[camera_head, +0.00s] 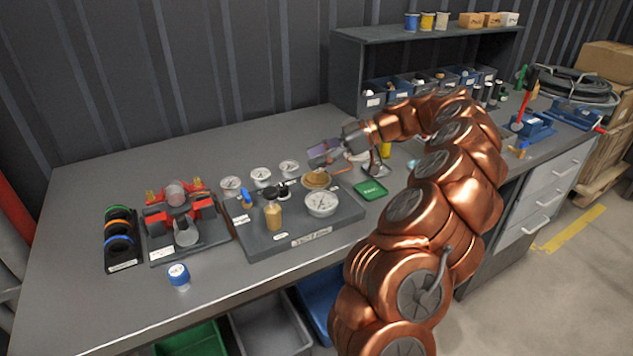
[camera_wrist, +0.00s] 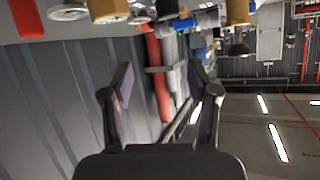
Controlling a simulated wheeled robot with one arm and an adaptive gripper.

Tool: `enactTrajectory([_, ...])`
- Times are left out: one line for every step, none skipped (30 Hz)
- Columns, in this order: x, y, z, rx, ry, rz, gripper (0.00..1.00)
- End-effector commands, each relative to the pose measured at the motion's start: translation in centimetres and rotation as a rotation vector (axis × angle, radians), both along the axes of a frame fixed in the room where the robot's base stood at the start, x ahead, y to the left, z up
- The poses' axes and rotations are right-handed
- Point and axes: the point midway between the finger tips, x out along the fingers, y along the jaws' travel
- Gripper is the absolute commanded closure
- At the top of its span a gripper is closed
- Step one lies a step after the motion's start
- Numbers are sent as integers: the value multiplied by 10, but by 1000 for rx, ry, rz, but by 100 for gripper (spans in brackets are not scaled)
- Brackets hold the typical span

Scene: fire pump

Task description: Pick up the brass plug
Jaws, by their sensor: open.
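A brass-coloured upright piece (camera_head: 272,214) stands on the front of a dark grey board (camera_head: 345,218). A flatter brass-coloured round piece (camera_head: 317,180) sits near the board's back right. I cannot tell for certain which is the brass plug. My gripper (camera_head: 324,152) is above the back right of the board, close to the flatter piece, lying nearly level. In the wrist view my gripper (camera_wrist: 160,67) has its two fingers wide apart with nothing between them. Brass-coloured pieces show cut off at the top of the wrist view, one at left (camera_wrist: 108,10) and one at right (camera_wrist: 238,11).
Several white gauges stand around the board, a large one (camera_head: 321,203) on its right. A red valve assembly (camera_head: 180,215), a ring rack (camera_head: 121,240) and a blue-capped jar (camera_head: 179,276) are left. A green tray (camera_head: 371,190) lies right. The bench's back left is clear.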

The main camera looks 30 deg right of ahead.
Motion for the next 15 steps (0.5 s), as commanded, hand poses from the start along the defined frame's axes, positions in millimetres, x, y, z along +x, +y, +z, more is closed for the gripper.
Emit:
enactTrajectory([0, -19, -12, -4, -27, -24, 40])
enactTrajectory([-1, -29, -16, -9, -46, -35, 40])
enactTrajectory([-2, -41, -21, -15, -67, -49, 40])
enactTrajectory([-3, -48, -25, -21, -81, -57, 40])
enactTrajectory([-4, -54, -27, -26, -92, -64, 40])
enactTrajectory([-5, -60, -30, -31, -105, -70, 40])
enactTrajectory([-6, -64, -31, -33, -112, -73, 40])
enactTrajectory([-7, -66, -33, -35, -117, -77, 40])
enactTrajectory([-7, -68, -34, -37, -122, -79, 40])
enactTrajectory([-7, -69, -34, -38, -126, -79, 40])
enactTrajectory([-7, -69, -35, -39, -127, -80, 40])
enactTrajectory([-6, -68, -35, -38, -127, -80, 40])
enactTrajectory([-5, -66, -36, -38, -128, -79, 40])
enactTrajectory([-4, -64, -36, -38, -128, -79, 40])
enactTrajectory([-2, -62, -37, -38, -128, -78, 40])
